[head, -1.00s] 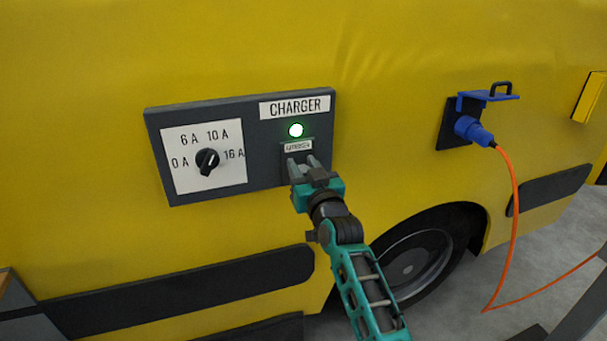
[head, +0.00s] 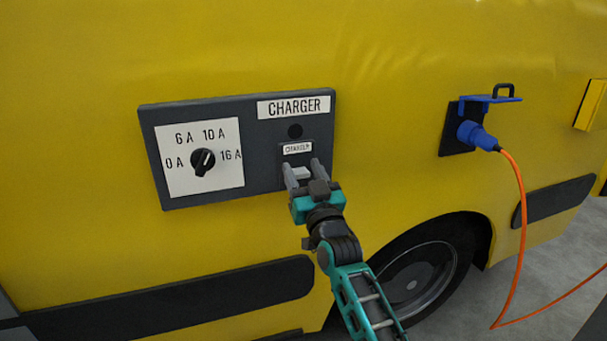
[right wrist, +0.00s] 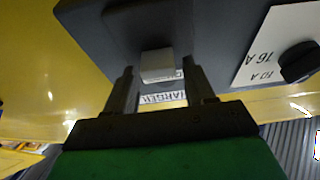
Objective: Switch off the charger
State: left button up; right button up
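The charger panel (head: 262,182) is a dark grey box on the yellow vehicle side, with a CHARGER sign at its upper right. The round lamp (head: 295,131) under the sign is dark. Below a small label, a light grey switch (head: 300,173) shows between the fingers of my right gripper (head: 302,168). In the right wrist view the switch (right wrist: 158,65) sits between the parted fingertips, with a gap on both sides. My right gripper is open and holds nothing. My left gripper is not in view.
A black dial (head: 203,161) on a white plate marked 0 A to 16 A is left of the switch. A blue plug (head: 477,135) with an orange cable (head: 522,215) is in a socket at right. A wheel (head: 415,285) is below the panel.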

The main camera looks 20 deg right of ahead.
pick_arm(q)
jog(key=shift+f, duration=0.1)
pick_arm(e)
jog(key=shift+o, duration=0.5)
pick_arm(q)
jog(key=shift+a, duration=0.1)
pick_arm(e)
jog(key=shift+f, duration=0.1)
jog(key=shift+s+f, duration=0.1)
jog(key=shift+s, duration=0.15)
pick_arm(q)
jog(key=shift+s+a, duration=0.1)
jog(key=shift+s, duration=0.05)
pick_arm(e)
jog(key=v, duration=1.2)
jog(key=shift+s, duration=0.2)
pick_arm(q)
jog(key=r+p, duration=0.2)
jog(key=p, duration=0.1)
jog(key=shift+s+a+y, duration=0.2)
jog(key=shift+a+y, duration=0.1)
pick_arm(e)
jog(key=s+a+f+n+g+y, duration=0.1)
jog(key=s+f+n+g, duration=0.1)
jog(key=s+f+g, duration=0.9)
jog(key=s+f, duration=0.9)
jog(key=f, duration=0.3)
jog(key=shift+a+f, duration=0.15)
jog(key=shift+f, duration=0.05)
